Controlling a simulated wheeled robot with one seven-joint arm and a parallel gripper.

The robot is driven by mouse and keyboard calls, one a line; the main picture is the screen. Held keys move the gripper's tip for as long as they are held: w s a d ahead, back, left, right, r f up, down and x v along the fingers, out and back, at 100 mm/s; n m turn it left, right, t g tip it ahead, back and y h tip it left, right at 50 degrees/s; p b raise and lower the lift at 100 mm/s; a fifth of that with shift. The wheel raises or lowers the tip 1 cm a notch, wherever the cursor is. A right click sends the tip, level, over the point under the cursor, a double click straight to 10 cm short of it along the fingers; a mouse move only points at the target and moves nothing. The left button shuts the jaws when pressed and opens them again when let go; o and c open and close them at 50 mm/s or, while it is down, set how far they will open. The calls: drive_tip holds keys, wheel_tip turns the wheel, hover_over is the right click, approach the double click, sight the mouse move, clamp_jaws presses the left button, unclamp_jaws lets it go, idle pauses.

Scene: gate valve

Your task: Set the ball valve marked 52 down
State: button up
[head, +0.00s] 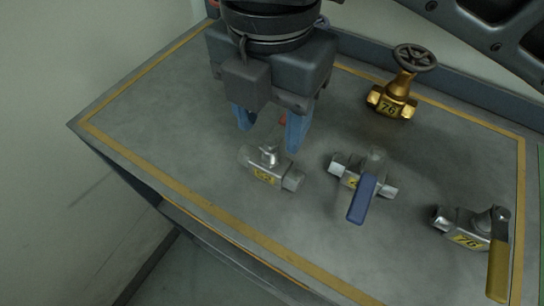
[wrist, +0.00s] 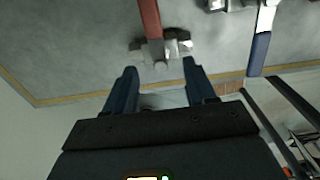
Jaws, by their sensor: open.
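A silver ball valve (head: 292,181) with a yellow label lies on the grey bench just in front of my gripper; its number is too blurred to read for sure. In the wrist view its red lever (wrist: 150,18) runs away from its body (wrist: 172,45). In the head view the lever is mostly hidden by the gripper. My gripper (head: 268,139) is open, its blue fingers pointing down, apart from each other with nothing seen held. In the wrist view the open fingertips (wrist: 160,66) are on either side of the valve body, slightly short of it.
A silver valve with a blue lever (head: 361,201) lies to the right, its label partly hidden. A valve marked 76 with a yellow lever (head: 499,270) is at the far right. A brass handwheel valve (head: 397,100) marked 76 stands behind. The bench (head: 140,120) is clear at left.

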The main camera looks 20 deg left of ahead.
sight(270, 141)
wheel_tip(270, 141, down, 5)
drive_tip(key=shift+s+r, duration=0.1)
drive_tip(key=shift+s, duration=0.05)
drive_tip(key=shift+c, duration=0.4)
clamp_jaws()
idle(1.0)
